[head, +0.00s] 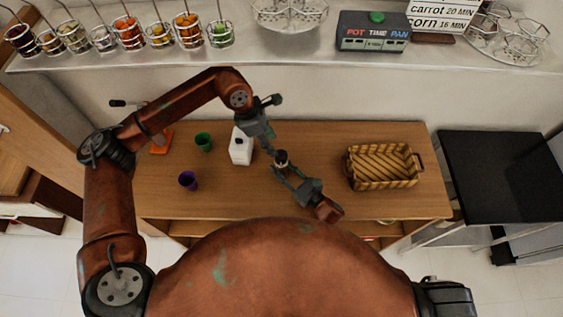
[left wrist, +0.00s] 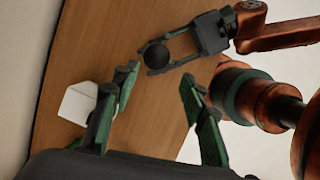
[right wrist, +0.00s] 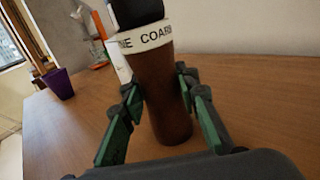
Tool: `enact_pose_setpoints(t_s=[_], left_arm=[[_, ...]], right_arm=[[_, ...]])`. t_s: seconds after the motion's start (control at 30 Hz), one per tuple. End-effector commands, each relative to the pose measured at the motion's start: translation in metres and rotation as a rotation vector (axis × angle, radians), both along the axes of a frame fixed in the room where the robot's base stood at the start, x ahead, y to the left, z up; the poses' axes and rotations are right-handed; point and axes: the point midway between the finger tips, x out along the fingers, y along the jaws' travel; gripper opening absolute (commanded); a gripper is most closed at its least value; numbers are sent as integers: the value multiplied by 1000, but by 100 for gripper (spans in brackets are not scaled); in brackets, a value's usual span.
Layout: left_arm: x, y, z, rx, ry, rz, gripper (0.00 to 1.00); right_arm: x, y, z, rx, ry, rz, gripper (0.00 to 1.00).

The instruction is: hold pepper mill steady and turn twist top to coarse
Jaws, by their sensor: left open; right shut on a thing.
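The pepper mill (right wrist: 160,95) stands upright on the wooden table, with a brown body, a white lettered band reading in part "COAR" (right wrist: 150,38) and a black top (right wrist: 138,12). In the head view the mill (head: 281,156) is small and partly hidden. My right gripper (head: 284,168) is shut on the mill's body, its fingers on both sides in the right wrist view (right wrist: 160,115). In the left wrist view the mill shows from above as a dark round top (left wrist: 156,54). My left gripper (head: 267,146) is open and empty, above and beside the mill; its fingers are spread apart (left wrist: 158,85).
A white block-like object (head: 240,150) stands left of the mill. A green cup (head: 204,142), a purple cup (head: 188,181) and an orange object (head: 161,141) are further left. A wicker basket (head: 382,168) is on the right. A shelf (head: 290,60) runs along the back.

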Motion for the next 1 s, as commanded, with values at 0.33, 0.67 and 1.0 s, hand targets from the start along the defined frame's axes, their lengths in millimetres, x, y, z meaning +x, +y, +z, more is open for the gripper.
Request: enact_pose_setpoints(t_s=[0.33, 0.67, 1.0], left_arm=[[-49, -79, -26, 432, -121, -458, 51], [-55, -92, -22, 949, -329, -763, 51], [-43, -84, -24, 1079, -383, -809, 51]], right_arm=[[0, 0, 0, 0, 0, 0, 0], [0, 0, 0, 0, 0, 1, 0], [0, 0, 0, 1, -1, 1, 0]])
